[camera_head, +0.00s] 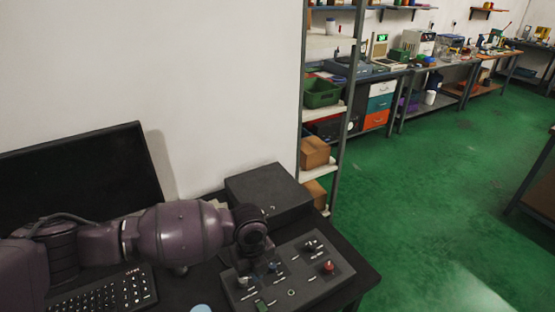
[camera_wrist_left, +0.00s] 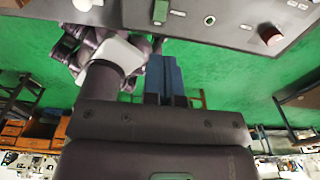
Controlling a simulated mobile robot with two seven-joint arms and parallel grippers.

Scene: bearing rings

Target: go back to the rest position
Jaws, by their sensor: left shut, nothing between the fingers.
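My left arm reaches in from the left over the dark desk in the head view. My left gripper (camera_head: 272,266) points down over the grey control panel (camera_head: 296,289); its fingers are small and partly hidden by the wrist there. In the left wrist view my left gripper (camera_wrist_left: 163,60) shows two blue fingers side by side, shut with nothing between them. The panel (camera_wrist_left: 235,22) fills the top of that view. I cannot tell whether the fingertips touch the panel. My right gripper is not in view.
The panel carries a red knob (camera_head: 328,267). A black box (camera_head: 268,195) stands behind it. A monitor (camera_head: 75,178) and keyboard (camera_head: 108,293) are at the left. A shelf rack (camera_head: 340,110) stands behind the desk. Green floor (camera_head: 430,200) is open at the right.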

